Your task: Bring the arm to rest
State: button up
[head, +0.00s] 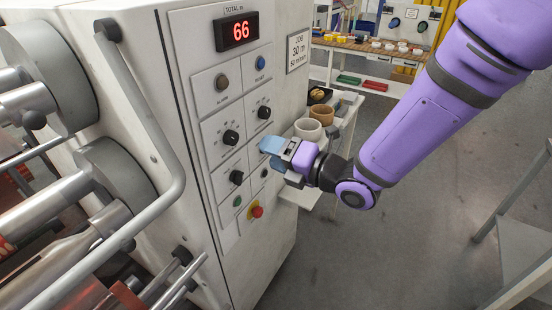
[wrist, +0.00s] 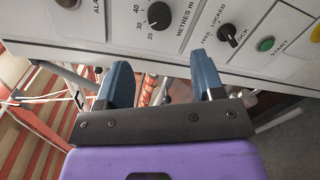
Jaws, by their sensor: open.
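My purple arm (head: 430,115) reaches in from the upper right of the head view. My gripper (head: 268,152) has blue fingers and is in front of the control panel's right side, near the lower knobs. In the wrist view the gripper's (wrist: 162,75) two fingers are spread apart with nothing between them. In the wrist view the metres dial (wrist: 159,15), the lock knob (wrist: 227,33) and the green start button (wrist: 265,44) lie beyond the fingertips.
A red stop button (head: 256,210) on yellow is low on the panel. Metal rollers (head: 75,225) and a bent grey bar (head: 160,130) are at left. A cart with cups (head: 308,129) stands behind my gripper. A grey frame (head: 525,215) is at right. Open floor (head: 400,240) lies between.

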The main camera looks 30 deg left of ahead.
jog(key=shift+d, duration=0.3)
jog(key=shift+w, duration=0.1)
jog(key=w+d+r+m+t+h, duration=0.3)
jog(key=w+d+r+m, duration=0.15)
jog(key=d, duration=0.35)
jog(key=w+d+r+m+t+h, duration=0.35)
jog(key=w+d+m, duration=0.25)
jog(key=d, duration=0.2)
jog(key=d+r+m+t+h, duration=0.1)
jog(key=d+r+m+h, duration=0.2)
jog(key=d+m, duration=0.35)
jog(key=d+r+m+t+h, duration=0.1)
jog(key=d+r+m+h, duration=0.2)
jog(key=d, duration=0.6)
jog(key=s+d+r+m+g+h, duration=0.1)
jog(key=s+d+r+m+h, duration=0.1)
jog(key=s+d+m, duration=0.4)
jog(key=s+d+r+m+g+h, duration=0.15)
jog(key=d+m, duration=0.25)
jog(key=d, duration=0.4)
jog(key=s+d+m+g, duration=0.1)
jog(key=s+d+m, duration=0.2)
jog(key=s+m, duration=0.2)
jog(key=s+d+m+g+h, duration=0.1)
jog(key=s+d+m, duration=0.3)
jog(key=s, duration=0.6)
jog(key=shift+s+f+m+g, duration=0.15)
jog(key=shift+f+m+g, duration=0.15)
jog(key=shift+m, duration=0.1)
